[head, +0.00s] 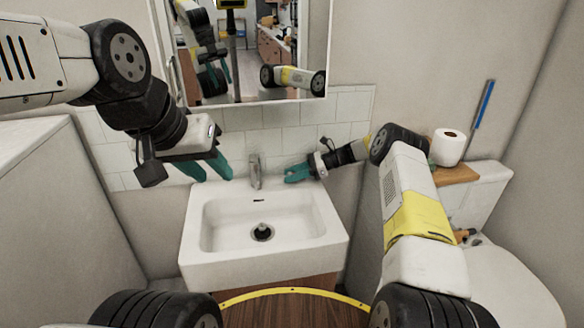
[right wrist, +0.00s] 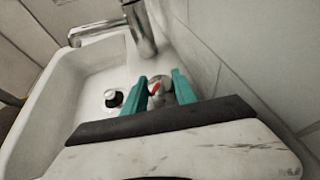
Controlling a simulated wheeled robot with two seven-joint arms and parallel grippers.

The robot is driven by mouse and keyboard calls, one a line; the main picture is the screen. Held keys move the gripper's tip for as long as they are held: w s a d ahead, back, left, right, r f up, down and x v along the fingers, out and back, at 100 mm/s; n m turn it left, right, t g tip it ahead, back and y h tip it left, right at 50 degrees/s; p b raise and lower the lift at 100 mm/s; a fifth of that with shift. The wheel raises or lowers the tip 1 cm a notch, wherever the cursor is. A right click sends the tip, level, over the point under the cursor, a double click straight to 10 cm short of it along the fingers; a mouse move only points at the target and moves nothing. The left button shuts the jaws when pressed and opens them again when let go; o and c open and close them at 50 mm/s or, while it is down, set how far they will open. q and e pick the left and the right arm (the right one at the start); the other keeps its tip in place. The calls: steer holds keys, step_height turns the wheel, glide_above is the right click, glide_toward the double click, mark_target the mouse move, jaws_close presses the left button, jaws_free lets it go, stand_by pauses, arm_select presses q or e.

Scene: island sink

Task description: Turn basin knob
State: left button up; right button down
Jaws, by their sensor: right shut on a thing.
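The basin knob (right wrist: 156,88) is a small round metal piece with a red mark. In the right wrist view it sits between the teal fingers of my right gripper (right wrist: 160,84), which is shut on it. In the head view my right gripper (head: 290,174) is at the basin's back right, and I cannot make out the knob there. The chrome faucet (head: 255,172) stands left of that gripper and also shows in the right wrist view (right wrist: 140,28). My left gripper (head: 213,176) is open and empty, its fingers apart above the basin's back left.
The white basin (head: 335,232) is empty, with a dark drain (head: 262,232). A mirror cabinet (head: 318,60) hangs above. A toilet (head: 490,275) stands at right, with a paper roll (head: 448,147) on a wooden board behind it. A tiled wall (head: 345,110) is close behind the faucet.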

mark_target(311, 181)
steer(key=shift+r, duration=0.1)
steer(key=c, duration=1)
jaws_free()
steer(key=shift+d, duration=0.1)
steer(key=v, duration=0.7)
steer(key=shift+d+r, duration=0.1)
steer(key=shift+d, duration=0.25)
